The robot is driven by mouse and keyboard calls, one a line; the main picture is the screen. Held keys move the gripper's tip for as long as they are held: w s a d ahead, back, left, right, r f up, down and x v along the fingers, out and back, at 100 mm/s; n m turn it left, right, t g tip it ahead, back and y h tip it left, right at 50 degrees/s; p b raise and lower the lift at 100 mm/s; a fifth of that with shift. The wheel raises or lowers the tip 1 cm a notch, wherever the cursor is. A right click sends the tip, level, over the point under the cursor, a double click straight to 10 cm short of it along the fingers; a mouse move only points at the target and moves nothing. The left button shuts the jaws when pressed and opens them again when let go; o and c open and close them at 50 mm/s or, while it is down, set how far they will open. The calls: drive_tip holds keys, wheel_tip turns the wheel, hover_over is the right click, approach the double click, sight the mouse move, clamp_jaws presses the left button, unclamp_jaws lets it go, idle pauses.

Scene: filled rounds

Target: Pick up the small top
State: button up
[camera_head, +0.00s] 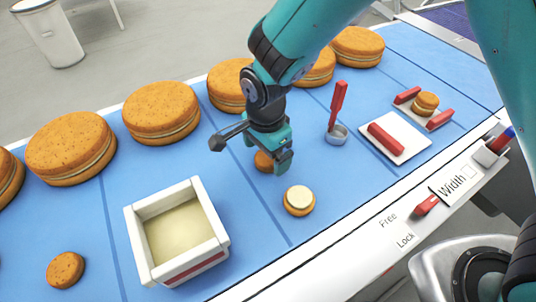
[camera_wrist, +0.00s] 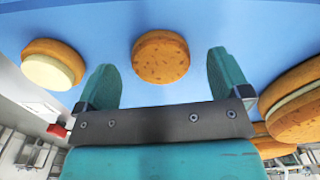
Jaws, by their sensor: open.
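A small orange-brown round top (camera_head: 263,162) lies on the blue surface under my gripper, partly hidden by it in the head view. In the wrist view the top (camera_wrist: 160,57) shows whole, between and beyond my two teal fingers. My gripper (camera_head: 267,150) is open and empty, just above the top. Beside it, toward the front, a small round base with pale filling (camera_head: 299,200) sits apart; it also shows in the wrist view (camera_wrist: 52,64). Another small brown round (camera_head: 65,270) lies at the front left.
A white-walled box of pale cream (camera_head: 135,235) stands left of my gripper. Several large filled rounds (camera_head: 160,112) line the back. A white plate with a red block (camera_head: 385,139) and a fixture holding a small round (camera_head: 425,104) are right.

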sight(266, 157)
drive_tip(key=shift+f, duration=0.8)
drive_tip(key=c, duration=0.8)
drive_tip(key=shift+o, duration=0.2)
drive_tip(key=shift+r, duration=0.1)
wheel_tip(266, 157, up, 19)
drive_tip(key=b, duration=0.1)
drive_tip(key=shift+s+d+f+p, duration=0.95)
drive_tip(key=shift+s+f, duration=0.85)
drive_tip(key=shift+f, duration=0.65)
drive_tip(key=shift+s+d+f+p, duration=0.85)
drive_tip(key=shift+s+f, duration=0.9)
drive_tip(key=shift+f, duration=0.65)
drive_tip(key=shift+s+d+f+p, duration=0.95)
drive_tip(key=shift+s+f, duration=0.85)
drive_tip(key=shift+f, duration=0.65)
